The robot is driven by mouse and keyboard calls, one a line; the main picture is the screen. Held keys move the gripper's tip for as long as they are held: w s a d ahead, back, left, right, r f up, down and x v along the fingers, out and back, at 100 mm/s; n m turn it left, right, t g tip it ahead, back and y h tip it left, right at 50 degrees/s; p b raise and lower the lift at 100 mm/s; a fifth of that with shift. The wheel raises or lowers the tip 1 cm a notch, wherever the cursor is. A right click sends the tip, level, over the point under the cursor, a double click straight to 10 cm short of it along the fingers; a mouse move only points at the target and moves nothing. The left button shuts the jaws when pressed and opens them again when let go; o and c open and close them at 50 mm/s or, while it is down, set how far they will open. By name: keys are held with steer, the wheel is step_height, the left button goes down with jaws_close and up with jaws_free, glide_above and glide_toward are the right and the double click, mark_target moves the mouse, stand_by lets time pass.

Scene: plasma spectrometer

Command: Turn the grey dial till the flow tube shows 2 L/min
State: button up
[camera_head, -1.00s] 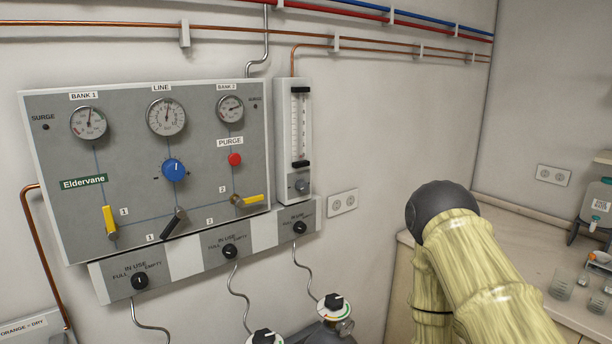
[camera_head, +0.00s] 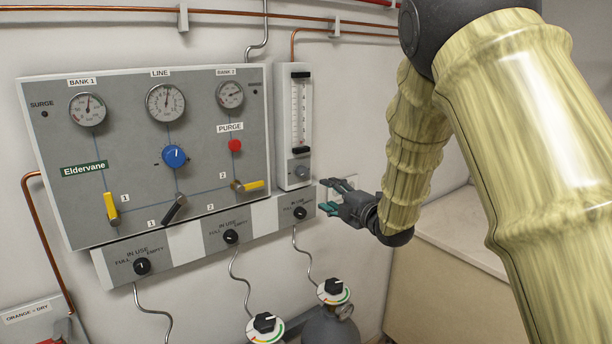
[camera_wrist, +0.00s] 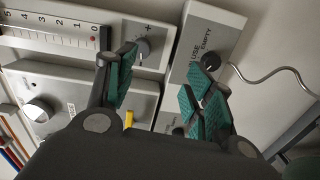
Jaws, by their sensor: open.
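The grey dial (camera_head: 301,172) is at the foot of the flow tube unit (camera_head: 280,125), on the right of the wall panel. It also shows in the wrist view (camera_wrist: 143,47), with a plus sign beside it. The flow tube (camera_wrist: 48,30) has a scale from 0 to 5, and a small red float (camera_wrist: 93,39) sits by the 0 end. My gripper (camera_head: 331,196) is open and empty, to the right of and slightly below the dial. In the wrist view its teal-padded fingers (camera_wrist: 161,75) stand apart, one tip overlapping the dial's edge in the picture; contact cannot be told.
A black IN USE knob (camera_head: 299,213) is below the dial, close left of my gripper. Gas cylinder tops (camera_head: 334,291) stand below. The panel's yellow lever (camera_head: 247,186) is left of the flow tube.

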mark_target(305, 173)
steer(key=shift+n+y, duration=0.4)
steer(key=shift+n, duration=0.2)
steer(key=w+a+r+p, duration=0.1)
steer(key=w+a, duration=0.1)
steer(key=w+a+r+p, duration=0.1)
steer(key=w+a+p, duration=0.1)
steer(key=w, duration=0.1)
steer(key=w+a+r+p, duration=0.1)
steer(key=w+a, duration=0.1)
steer(key=w, duration=0.1)
steer(key=shift+a+r+p, duration=0.1)
steer(key=shift+p, duration=0.2)
steer(key=shift+x, duration=0.8)
steer(key=shift+f, duration=0.2)
steer(key=c, duration=1)
